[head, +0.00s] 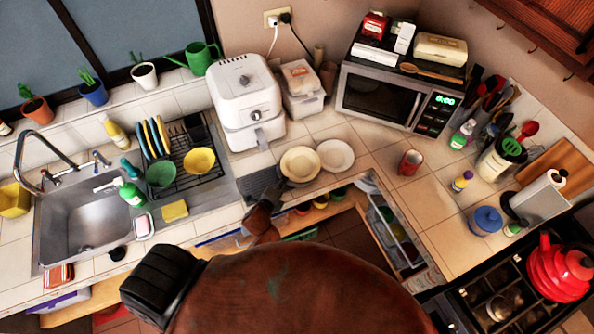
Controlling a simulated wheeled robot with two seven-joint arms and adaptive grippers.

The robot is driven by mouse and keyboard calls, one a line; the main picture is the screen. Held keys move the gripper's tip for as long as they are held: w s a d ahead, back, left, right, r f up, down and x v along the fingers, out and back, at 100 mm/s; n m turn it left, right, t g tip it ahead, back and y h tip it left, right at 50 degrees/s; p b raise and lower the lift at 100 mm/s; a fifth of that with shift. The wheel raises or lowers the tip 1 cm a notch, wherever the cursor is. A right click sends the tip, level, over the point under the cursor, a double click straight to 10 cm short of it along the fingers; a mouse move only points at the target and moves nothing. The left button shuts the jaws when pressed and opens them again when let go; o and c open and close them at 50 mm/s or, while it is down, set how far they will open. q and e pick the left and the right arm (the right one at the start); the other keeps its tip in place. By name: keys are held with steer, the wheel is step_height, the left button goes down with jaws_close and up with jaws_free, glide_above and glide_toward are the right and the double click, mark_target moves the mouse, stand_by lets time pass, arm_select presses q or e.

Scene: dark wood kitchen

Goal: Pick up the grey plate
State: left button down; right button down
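Two round dishes lie side by side on the tiled counter right of the white air fryer. The right one, a pale greyish-white plate (336,155), best matches the grey plate. The left one is a cream-yellow dish (300,164); their rims are very close or touching. My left gripper (281,184) is at the lower left edge of the cream dish, near the counter's front edge. Its fingers are small and dark, so I cannot tell whether they are open or shut, or touching that dish. The pale plate is apart from the gripper. My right gripper is not in view.
The air fryer (246,102) stands behind left and the microwave (398,88) behind right. A red mug (410,162) stands right of the plates. A dish rack (182,158) with bowls and the sink (88,222) are left. Below the counter is an open shelf with dishes.

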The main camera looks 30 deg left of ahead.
arm_select(q)
steer(key=shift+r, duration=0.1)
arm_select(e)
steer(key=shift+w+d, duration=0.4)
